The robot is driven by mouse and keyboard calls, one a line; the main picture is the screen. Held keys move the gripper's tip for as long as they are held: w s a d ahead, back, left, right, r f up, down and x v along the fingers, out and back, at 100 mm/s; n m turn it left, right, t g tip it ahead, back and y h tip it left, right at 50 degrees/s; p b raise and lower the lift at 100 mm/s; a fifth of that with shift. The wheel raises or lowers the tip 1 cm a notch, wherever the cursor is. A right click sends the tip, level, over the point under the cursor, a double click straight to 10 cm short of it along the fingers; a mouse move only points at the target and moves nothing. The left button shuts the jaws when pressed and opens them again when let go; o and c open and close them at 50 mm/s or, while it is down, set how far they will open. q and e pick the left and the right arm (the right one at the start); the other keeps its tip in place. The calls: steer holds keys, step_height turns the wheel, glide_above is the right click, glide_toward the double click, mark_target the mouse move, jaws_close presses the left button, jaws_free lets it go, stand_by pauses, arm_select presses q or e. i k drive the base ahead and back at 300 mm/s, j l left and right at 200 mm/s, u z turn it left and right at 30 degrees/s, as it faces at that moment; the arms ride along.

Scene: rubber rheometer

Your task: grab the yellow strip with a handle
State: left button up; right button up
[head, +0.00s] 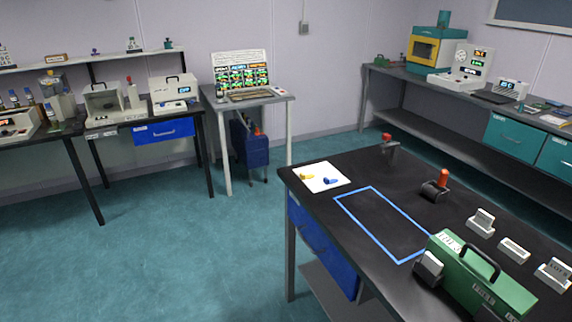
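A small yellow piece (306,177) lies on a white sheet (322,189) at the far left corner of the black-topped table (375,185). It is too small to tell whether it is a strip or has a handle. A small blue piece (331,181) lies to its right on the same sheet. Neither of my grippers is in view.
A blue rectangle outline (363,224) marks the tabletop. A green case with a black handle (478,278) stands at the front right. An orange-handled tool (441,183), a red-topped item (388,142) and white blocks (482,222) stand around. Open teal floor (170,250) lies left.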

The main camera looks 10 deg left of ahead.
mark_target(303, 176)
steer(key=i+j, duration=0.25)
steer(key=i+j+z, duration=0.1)
steer(key=i+j, duration=0.15)
steer(key=j, duration=0.2)
steer(key=i+j, duration=0.25)
steer(key=j, duration=0.15)
